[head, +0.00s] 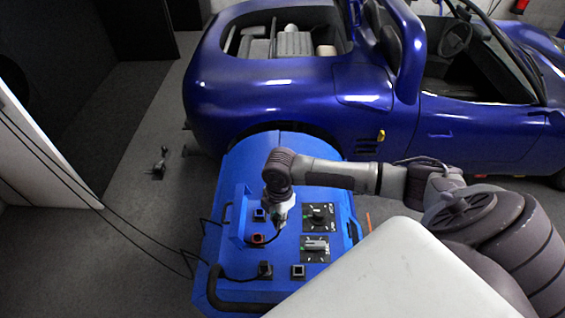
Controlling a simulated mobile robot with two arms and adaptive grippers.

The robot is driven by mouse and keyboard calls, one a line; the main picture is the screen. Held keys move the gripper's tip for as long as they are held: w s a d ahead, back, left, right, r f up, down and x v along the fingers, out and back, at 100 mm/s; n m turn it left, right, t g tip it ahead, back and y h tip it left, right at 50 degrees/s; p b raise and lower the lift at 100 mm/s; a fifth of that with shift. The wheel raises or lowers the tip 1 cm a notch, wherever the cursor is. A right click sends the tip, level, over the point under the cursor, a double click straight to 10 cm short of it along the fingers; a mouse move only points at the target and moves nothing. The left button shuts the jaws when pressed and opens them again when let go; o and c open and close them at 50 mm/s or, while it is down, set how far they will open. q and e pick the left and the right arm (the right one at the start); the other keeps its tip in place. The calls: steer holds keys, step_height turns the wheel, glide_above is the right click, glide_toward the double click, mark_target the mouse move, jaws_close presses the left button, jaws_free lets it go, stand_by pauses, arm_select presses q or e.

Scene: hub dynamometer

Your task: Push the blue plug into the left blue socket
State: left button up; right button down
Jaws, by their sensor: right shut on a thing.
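My right gripper (280,221) points down over the upper middle of the blue dynamometer's top panel (232,262). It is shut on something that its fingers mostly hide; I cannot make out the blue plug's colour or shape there. A dark cable curves from below the fingers toward a red-rimmed socket (258,239). A small socket with a bluish rim (260,214) shows just left of the gripper. Whether another socket lies under the gripper is hidden. My left gripper is not in view.
A dark connector (265,269) with a cable running left and a square socket (298,271) are near the panel's front. A blue car (290,95) stands behind.

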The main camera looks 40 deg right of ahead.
steer(key=w+n+b, duration=0.9)
steer(key=w+b, duration=0.3)
steer(key=w, duration=0.1)
steer(key=shift+s+d+f+b, duration=0.1)
steer(key=shift+f+b, duration=0.3)
steer(key=shift+f, duration=0.75)
steer(key=shift+s+d+f+b, duration=0.15)
steer(key=shift+f+b, duration=0.25)
steer(key=shift+f, duration=0.75)
steer(key=shift+s+d+f+b, duration=0.1)
steer(key=shift+f+b, duration=0.3)
steer(key=shift+f, duration=0.75)
steer(key=shift+f, duration=0.2)
steer(key=shift+f+b, duration=0.7)
steer(key=shift+f, duration=0.55)
steer(key=c, duration=1)
jaws_free()
